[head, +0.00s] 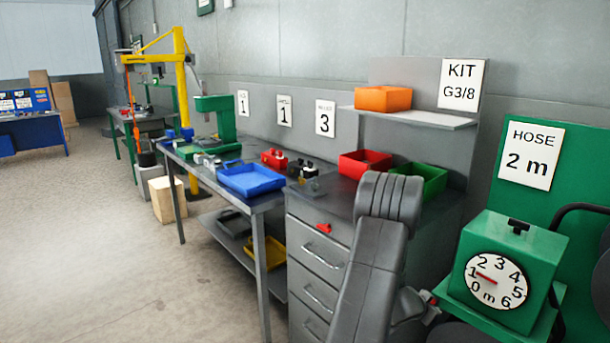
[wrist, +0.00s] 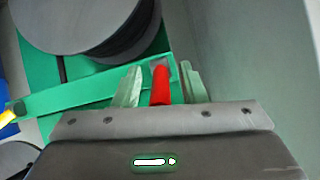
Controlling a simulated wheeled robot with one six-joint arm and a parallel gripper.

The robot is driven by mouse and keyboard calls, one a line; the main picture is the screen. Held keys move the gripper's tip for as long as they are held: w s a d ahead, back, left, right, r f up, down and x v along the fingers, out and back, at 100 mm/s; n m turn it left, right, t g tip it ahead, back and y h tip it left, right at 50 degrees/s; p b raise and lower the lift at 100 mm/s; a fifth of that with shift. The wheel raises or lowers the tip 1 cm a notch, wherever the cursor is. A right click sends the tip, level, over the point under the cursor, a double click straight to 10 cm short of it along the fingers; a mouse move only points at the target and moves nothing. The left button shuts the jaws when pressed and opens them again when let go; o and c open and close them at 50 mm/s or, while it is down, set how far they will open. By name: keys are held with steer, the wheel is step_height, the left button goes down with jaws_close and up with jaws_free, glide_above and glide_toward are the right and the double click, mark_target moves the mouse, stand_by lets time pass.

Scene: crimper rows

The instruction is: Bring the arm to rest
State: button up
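My gripper (wrist: 161,85) is open in the wrist view, with its two pale green fingers apart. A red handle-like piece (wrist: 160,85) stands between the fingers, with a gap showing on each side; I cannot tell how near it is. In the head view a small red part (head: 429,297) shows at the left side of the green hose meter. My dark grey arm (head: 372,265) rises in front of the drawer unit, and its fingers are hidden there.
The green hose meter (head: 509,243) with a dial stands close at the right. A grey drawer unit (head: 318,265) and a workbench (head: 262,204) with a blue tray (head: 250,179) are at the left. A dark reel (wrist: 95,25) shows beyond my gripper. The left floor is free.

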steer(key=shift+s+a+f+b, duration=0.15)
steer(key=shift+f+b, duration=0.15)
steer(key=shift+b, duration=0.55)
steer(key=shift+f+t+h+b, duration=0.1)
steer(key=shift+t+h+b, duration=0.2)
steer(key=shift+b, duration=0.2)
steer(key=f+t+h+b, duration=0.2)
steer(key=b, duration=1.2)
steer(key=shift+a+h+b, duration=0.1)
steer(key=shift+h+b, duration=0.2)
steer(key=shift+h, duration=0.1)
steer(key=b, duration=0.2)
steer(key=shift+f+t+h+b, duration=0.15)
steer(key=shift+t+h+b, duration=0.15)
steer(key=shift+t, duration=0.1)
steer(key=t+h+b, duration=0.1)
steer(key=b, duration=0.3)
steer(key=f+t+h+b, duration=0.1)
steer(key=b, duration=0.3)
steer(key=shift+d+f, duration=0.2)
steer(key=shift+f, duration=0.05)
steer(key=shift+h, duration=0.4)
steer(key=shift+r+t+b, duration=0.2)
steer(key=shift+t+b, duration=0.1)
steer(key=shift+b, duration=0.05)
